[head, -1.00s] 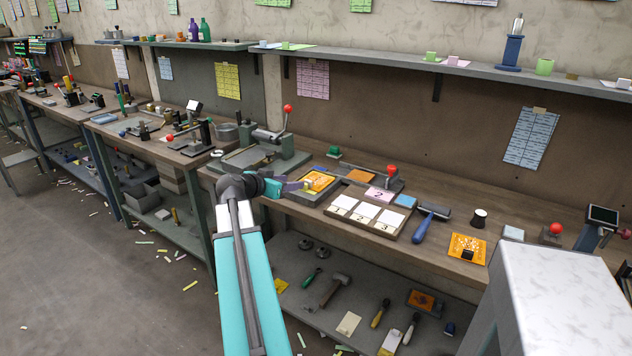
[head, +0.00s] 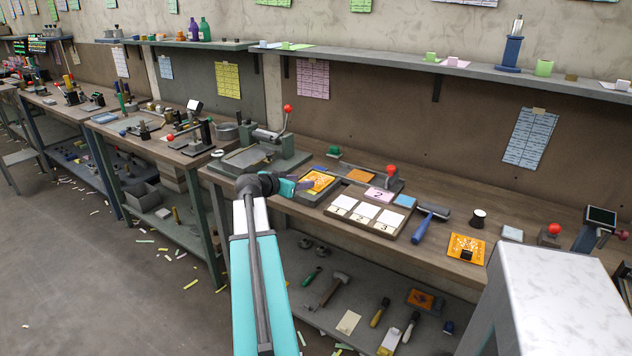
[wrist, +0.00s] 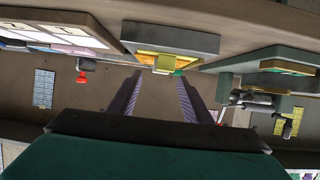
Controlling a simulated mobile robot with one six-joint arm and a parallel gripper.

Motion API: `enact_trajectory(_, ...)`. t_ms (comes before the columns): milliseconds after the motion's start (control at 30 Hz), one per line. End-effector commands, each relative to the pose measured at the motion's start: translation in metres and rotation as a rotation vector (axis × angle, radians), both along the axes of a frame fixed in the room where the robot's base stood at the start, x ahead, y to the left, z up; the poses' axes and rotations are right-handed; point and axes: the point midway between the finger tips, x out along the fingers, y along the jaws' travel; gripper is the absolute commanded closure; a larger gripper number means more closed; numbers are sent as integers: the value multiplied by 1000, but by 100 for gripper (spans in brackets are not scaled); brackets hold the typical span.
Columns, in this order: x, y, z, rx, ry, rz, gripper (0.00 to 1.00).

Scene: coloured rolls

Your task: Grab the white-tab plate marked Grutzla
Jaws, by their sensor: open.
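An orange and yellow plate (head: 321,181) lies on a dark grey block (head: 308,197) at the left of the near bench. In the wrist view the plate shows as an orange strip (wrist: 190,57) on the grey block (wrist: 195,42), with a pale yellow tab (wrist: 165,64) sticking out toward me. I cannot read a name on it or make out a white tab. My gripper (head: 309,184) is at the plate's left side. In the wrist view my gripper (wrist: 160,77) is open, with the tab between its finger lines and nothing visibly gripped.
Right of the block is a tray (head: 393,236) with numbered white cards. Another orange plate (head: 466,246) with a dark tab lies farther right on the bench. A green-grey press (head: 282,152) stands behind-left. A blue-handled roller (head: 428,222) lies right of the tray.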

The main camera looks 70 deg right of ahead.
Motion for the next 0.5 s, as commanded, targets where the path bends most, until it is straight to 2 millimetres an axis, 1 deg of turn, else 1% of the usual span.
enact_trajectory(33,-2,-7,-1,1,1,-1,55)
enact_trajectory(233,-8,-27,-11,2,2,-2,55)
enact_trajectory(367,-10,-34,-15,1,1,-1,55)
enact_trajectory(500,-11,-35,-16,0,0,0,55)
